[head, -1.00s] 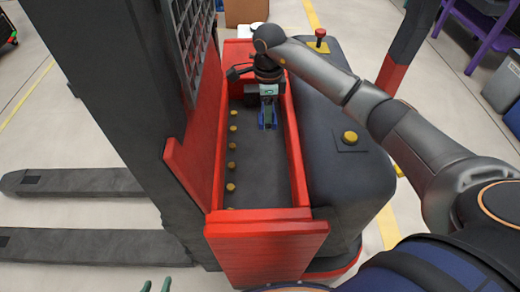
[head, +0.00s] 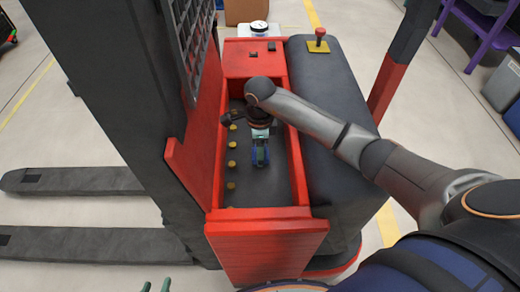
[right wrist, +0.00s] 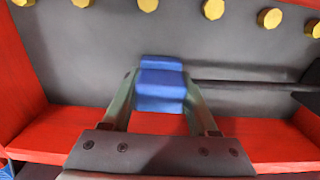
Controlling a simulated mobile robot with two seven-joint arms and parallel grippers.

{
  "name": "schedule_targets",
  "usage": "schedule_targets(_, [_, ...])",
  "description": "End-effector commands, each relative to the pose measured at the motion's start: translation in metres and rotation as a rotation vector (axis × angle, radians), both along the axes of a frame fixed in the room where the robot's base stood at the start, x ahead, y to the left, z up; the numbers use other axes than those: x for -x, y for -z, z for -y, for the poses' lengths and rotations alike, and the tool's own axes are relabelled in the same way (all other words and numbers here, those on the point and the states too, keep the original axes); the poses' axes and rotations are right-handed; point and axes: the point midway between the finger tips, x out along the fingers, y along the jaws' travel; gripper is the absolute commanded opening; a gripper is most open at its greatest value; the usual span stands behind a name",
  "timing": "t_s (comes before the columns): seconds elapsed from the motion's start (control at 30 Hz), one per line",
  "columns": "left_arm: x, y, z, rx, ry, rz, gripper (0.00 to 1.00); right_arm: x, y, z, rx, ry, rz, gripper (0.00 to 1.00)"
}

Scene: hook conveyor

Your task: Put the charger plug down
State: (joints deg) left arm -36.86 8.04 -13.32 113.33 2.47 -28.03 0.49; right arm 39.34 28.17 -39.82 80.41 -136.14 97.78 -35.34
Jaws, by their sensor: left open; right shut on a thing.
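The charger plug (right wrist: 161,85) is a blue stepped block in the right wrist view. My right gripper (right wrist: 160,98) is shut on it, with one greenish finger on each side. In the head view the right gripper (head: 260,150) points down inside the red-walled bay of the truck, and the blue plug shows at its tip. I cannot tell whether the plug touches the dark bay floor (head: 270,188). Only the greenish fingertips of my left gripper (head: 156,286) show at the bottom edge; they are apart and empty.
Yellow round studs (head: 231,186) line the bay's left side. Red walls (head: 297,170) enclose the bay, and a dark cover (head: 310,75) stands to its right. A red knob (head: 320,33) sits on a yellow plate behind. The near bay floor is clear.

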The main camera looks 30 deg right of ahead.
Motion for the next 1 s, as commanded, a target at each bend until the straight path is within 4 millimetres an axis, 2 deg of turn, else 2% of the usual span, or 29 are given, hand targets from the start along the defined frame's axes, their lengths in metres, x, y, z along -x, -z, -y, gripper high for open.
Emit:
schedule_targets(0.47, [0.000,0.007,0.007,0.008,0.012,-0.008,0.50,-0.001,0.012,0.001,0.000,0.000,0.001,0.00])
schedule_targets(0.5, [-0.001,0.006,0.007,0.009,0.011,-0.006,0.50,0.000,0.012,0.001,0.001,0.000,0.000,0.64])
schedule_targets(0.73, [-0.004,0.002,0.007,0.011,0.011,0.003,0.50,0.000,0.012,0.000,0.001,0.000,0.000,0.90])
schedule_targets(1.0, [-0.004,0.001,0.007,0.009,0.011,0.005,0.50,0.000,0.010,0.000,0.000,0.000,0.000,0.90])
